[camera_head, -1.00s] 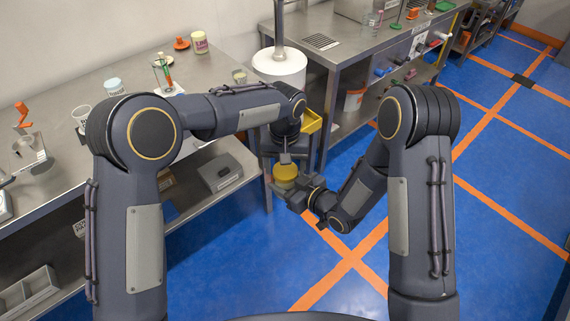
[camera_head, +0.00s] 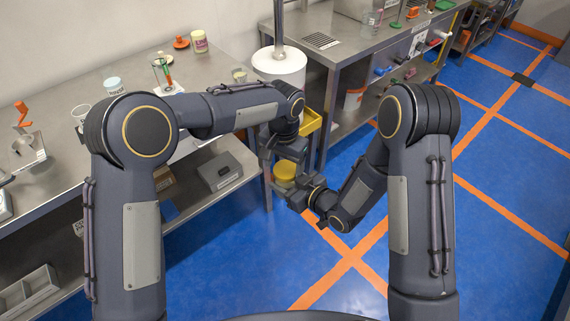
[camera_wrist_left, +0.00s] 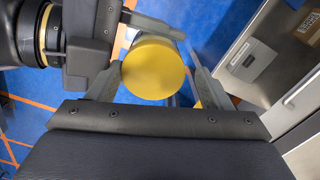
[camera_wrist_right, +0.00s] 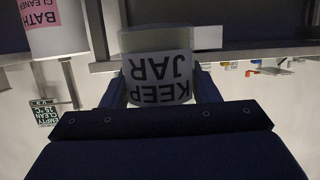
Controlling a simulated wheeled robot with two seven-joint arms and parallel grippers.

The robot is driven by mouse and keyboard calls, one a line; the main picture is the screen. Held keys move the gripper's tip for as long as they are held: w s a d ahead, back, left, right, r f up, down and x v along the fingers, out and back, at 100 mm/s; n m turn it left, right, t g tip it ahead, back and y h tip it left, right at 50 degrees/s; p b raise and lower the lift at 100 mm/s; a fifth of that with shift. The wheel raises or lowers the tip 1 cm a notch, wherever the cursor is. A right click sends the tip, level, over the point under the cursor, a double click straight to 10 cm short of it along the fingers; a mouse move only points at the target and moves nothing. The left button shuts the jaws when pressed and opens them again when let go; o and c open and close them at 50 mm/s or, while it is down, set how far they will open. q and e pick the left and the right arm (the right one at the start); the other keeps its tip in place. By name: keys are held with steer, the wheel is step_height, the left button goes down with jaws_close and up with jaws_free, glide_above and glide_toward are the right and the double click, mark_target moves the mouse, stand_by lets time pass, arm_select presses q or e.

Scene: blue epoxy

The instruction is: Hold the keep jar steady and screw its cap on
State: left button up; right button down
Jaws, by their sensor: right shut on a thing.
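The keep jar (camera_wrist_right: 158,78) is between the fingers of my right gripper (camera_head: 294,190), which is shut on it. In the right wrist view its label reads "KEEP JAR" upside down. The yellow cap (camera_head: 284,172) sits at the top of the jar; the left wrist view shows it from above as a round disc (camera_wrist_left: 153,68). My left gripper (camera_wrist_left: 158,75) is open, one finger on each side of the cap, with a gap visible at the right finger. Whether the cap is threaded on cannot be told; the join is hidden.
A steel bench (camera_head: 62,103) with cups and a beaker stands at the left, with a shelf below. A white cylinder (camera_head: 280,68) and a yellow bin (camera_head: 310,122) stand behind the grippers. Another bench (camera_head: 345,48) is at the back right. The blue floor at right is clear.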

arm_select(q)
steer(key=shift+s+d, duration=0.3)
steer(key=shift+d, duration=0.1)
steer(key=shift+r, duration=0.2)
step_height(320, 180, up, 4)
steer(key=shift+r, duration=0.2)
steer(key=shift+w+a, duration=0.1)
steer(key=shift+f, duration=0.1)
steer(key=shift+c, duration=0.4)
